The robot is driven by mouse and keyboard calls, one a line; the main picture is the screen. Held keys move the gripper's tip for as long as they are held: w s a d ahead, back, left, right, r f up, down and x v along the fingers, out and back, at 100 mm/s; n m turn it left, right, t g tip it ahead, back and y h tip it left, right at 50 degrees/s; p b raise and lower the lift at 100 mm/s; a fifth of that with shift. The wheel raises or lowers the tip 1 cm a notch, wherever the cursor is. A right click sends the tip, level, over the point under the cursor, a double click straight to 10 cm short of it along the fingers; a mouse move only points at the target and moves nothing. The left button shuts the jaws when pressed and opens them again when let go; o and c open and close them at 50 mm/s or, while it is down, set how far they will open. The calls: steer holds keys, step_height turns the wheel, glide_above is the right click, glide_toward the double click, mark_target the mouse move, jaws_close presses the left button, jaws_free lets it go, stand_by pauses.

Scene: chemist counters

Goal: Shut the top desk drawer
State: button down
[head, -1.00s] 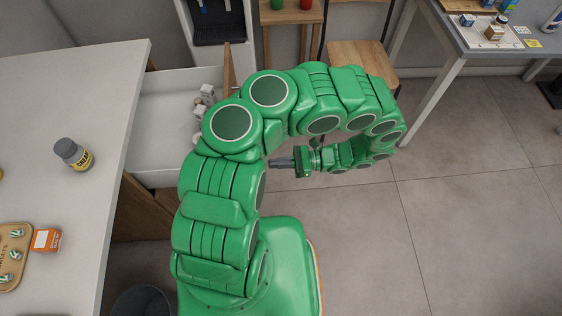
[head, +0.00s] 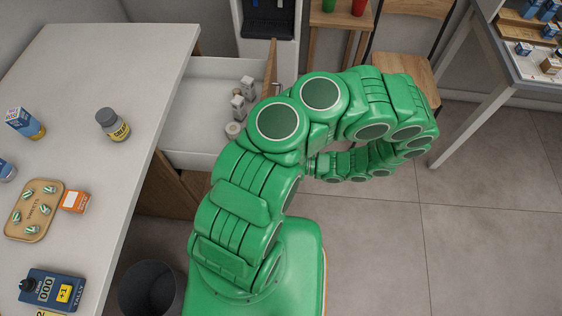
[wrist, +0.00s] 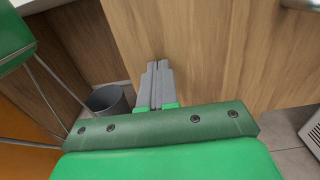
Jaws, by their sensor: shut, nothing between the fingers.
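The top desk drawer (head: 205,85) stands open on the right side of the white-topped desk (head: 95,65) in the head view. Its inside is white, with several small boxes and round items in it, and its wooden front (head: 271,65) is partly covered by my arm. In the wrist view my gripper (wrist: 158,65) is shut and empty. Its grey fingertips point at a wooden panel (wrist: 220,50), which looks like the drawer front; I cannot tell whether they touch it. In the head view the fingers are hidden behind my arm.
A dark bin (head: 150,288) stands on the floor by the desk. A wooden chair (head: 405,75) and a grey table (head: 510,65) are at the back right. The tiled floor (head: 470,220) at right is clear.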

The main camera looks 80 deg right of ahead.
mark_target(191, 155)
steer(key=shift+w, duration=0.3)
steer(key=w, duration=2.9)
steer(key=shift+w+r, duration=0.1)
steer(key=shift+w, duration=0.45)
steer(key=shift+r, duration=0.1)
steer(key=shift+s, duration=0.1)
steer(key=shift+s, duration=1.55)
steer(key=shift+s+f, duration=0.2)
steer(key=shift+s, duration=5.55)
steer(key=shift+w, duration=0.1)
